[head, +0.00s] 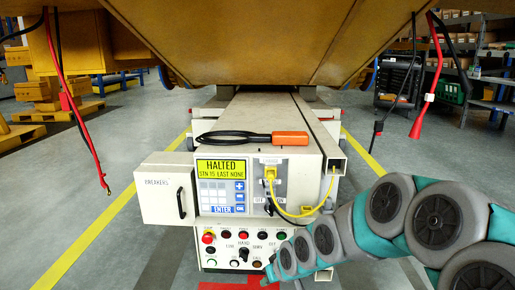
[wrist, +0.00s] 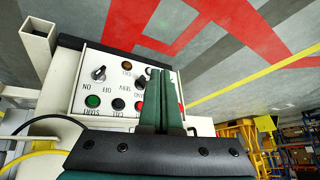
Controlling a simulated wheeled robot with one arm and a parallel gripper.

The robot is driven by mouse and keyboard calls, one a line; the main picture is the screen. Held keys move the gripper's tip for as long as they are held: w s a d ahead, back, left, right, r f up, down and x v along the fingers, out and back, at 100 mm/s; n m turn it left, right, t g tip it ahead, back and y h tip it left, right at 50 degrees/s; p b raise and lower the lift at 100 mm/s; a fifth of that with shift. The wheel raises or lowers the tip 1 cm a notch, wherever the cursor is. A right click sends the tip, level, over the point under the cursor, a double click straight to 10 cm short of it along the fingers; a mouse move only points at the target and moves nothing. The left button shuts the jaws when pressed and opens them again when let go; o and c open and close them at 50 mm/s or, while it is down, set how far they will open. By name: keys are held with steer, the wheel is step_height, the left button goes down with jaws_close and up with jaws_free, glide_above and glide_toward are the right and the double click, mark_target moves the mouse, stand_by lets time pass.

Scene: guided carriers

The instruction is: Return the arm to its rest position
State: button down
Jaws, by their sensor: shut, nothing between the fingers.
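My arm (head: 345,228) reaches in from the lower right of the head view, bent low in front of the white control cabinet (head: 318,165). My gripper (head: 268,279) is at the lower right of the cabinet's button panel (head: 222,245), partly cut off by the bottom edge. In the wrist view my gripper's two green fingers (wrist: 161,78) lie together, shut and empty. They overlap the button panel (wrist: 112,85) in that view and hide part of it. I cannot tell whether they touch it.
The cabinet display (head: 221,168) reads HALTED, STN 15 LAST NONE. A yellow cable (head: 300,214) loops beside it. A black-and-orange tool (head: 289,138) lies on top. A yellow body (head: 240,45) overhangs. Red leads (head: 78,110) hang at both sides.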

steer(key=s+d+r+m+g+h, duration=0.1)
steer(key=s+d+r+m+g, duration=0.2)
steer(key=s, duration=0.8)
steer(key=s+d+r+g+h, duration=0.2)
steer(key=s+d, duration=0.3)
steer(key=s, duration=0.7)
steer(key=s+d+r+m+g+h, duration=0.1)
steer(key=s+d+r+m+g, duration=0.2)
steer(key=s, duration=0.8)
step_height(320, 180, up, 14)
steer(key=d+n+p, duration=0.1)
steer(key=p, duration=1.3)
steer(key=shift+d+t+p, duration=0.15)
steer(key=shift+t+p, duration=0.2)
steer(key=shift+t, duration=0.05)
